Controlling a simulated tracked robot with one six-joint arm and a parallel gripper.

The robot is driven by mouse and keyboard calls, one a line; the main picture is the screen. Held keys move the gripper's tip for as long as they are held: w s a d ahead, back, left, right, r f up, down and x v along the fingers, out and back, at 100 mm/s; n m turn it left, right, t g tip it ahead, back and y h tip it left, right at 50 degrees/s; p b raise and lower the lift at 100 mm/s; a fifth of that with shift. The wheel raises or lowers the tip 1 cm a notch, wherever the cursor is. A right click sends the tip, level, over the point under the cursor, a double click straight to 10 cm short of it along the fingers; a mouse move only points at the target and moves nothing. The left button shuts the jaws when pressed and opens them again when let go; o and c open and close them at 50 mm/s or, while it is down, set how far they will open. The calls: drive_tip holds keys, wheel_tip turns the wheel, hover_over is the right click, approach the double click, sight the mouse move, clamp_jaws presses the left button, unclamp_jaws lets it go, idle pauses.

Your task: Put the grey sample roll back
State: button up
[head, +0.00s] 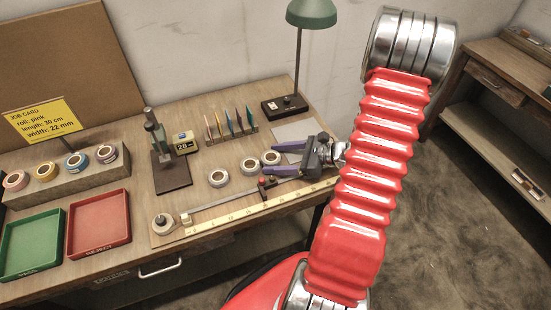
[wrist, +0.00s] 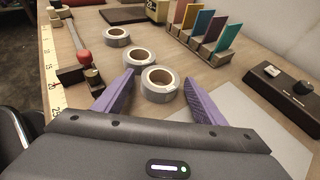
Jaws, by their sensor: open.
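Three grey tape rolls lie flat in a row on the bench. The near roll (wrist: 161,86) sits between the open purple fingers of my gripper (wrist: 159,78), with a gap on each side. The middle roll (wrist: 139,61) and the far roll (wrist: 116,37) lie beyond the fingertips. In the head view the same rolls show as the right one (head: 271,158), the middle one (head: 249,167) and the left one (head: 218,179). My gripper (head: 270,160) reaches in from the right. I cannot tell which roll is the sample roll.
A ruler (head: 250,206) and a rod with a red knob (head: 264,183) run along the front edge. Upright coloured cards (head: 232,124), a stand (head: 168,160), a lamp base (head: 285,107) and a grey sheet (wrist: 265,135) surround the rolls. Coloured rolls (head: 77,163) sit on a wooden block, left.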

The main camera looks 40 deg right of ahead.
drive_tip(key=v, duration=1.1)
drive_tip(key=shift+s+d, duration=0.25)
drive_tip(key=shift+s, duration=0.05)
drive_tip(key=a+r+n+g, duration=0.1)
drive_tip(key=a+n, duration=0.1)
drive_tip(key=w+a+r+n+g, duration=0.1)
drive_tip(key=a+n, duration=0.1)
drive_tip(key=a, duration=0.1)
drive_tip(key=a+r+n+g, duration=0.1)
drive_tip(key=a+r+g, duration=0.1)
drive_tip(key=a, duration=0.1)
drive_tip(key=shift+w+a+n+y, duration=0.1)
drive_tip(key=shift+w+n+y, duration=0.2)
drive_tip(key=shift+w+n, duration=0.1)
drive_tip(key=s+a+r+n+h, duration=0.2)
drive_tip(key=a+r+n+h, duration=0.2)
drive_tip(key=a+r+n, duration=0.3)
drive_tip(key=s+a+r+n+g+h, duration=0.1)
drive_tip(key=s+a+r+n+h, duration=0.2)
drive_tip(key=a+r+n, duration=0.5)
drive_tip(key=a+n+h, duration=0.1)
drive_tip(key=a+n, duration=0.3)
drive_tip(key=n, duration=0.3)
drive_tip(key=shift+s+r+n+h, duration=0.2)
drive_tip(key=shift+s+n+h, duration=0.1)
drive_tip(key=shift+h, duration=0.1)
drive_tip(key=shift+a, duration=0.15)
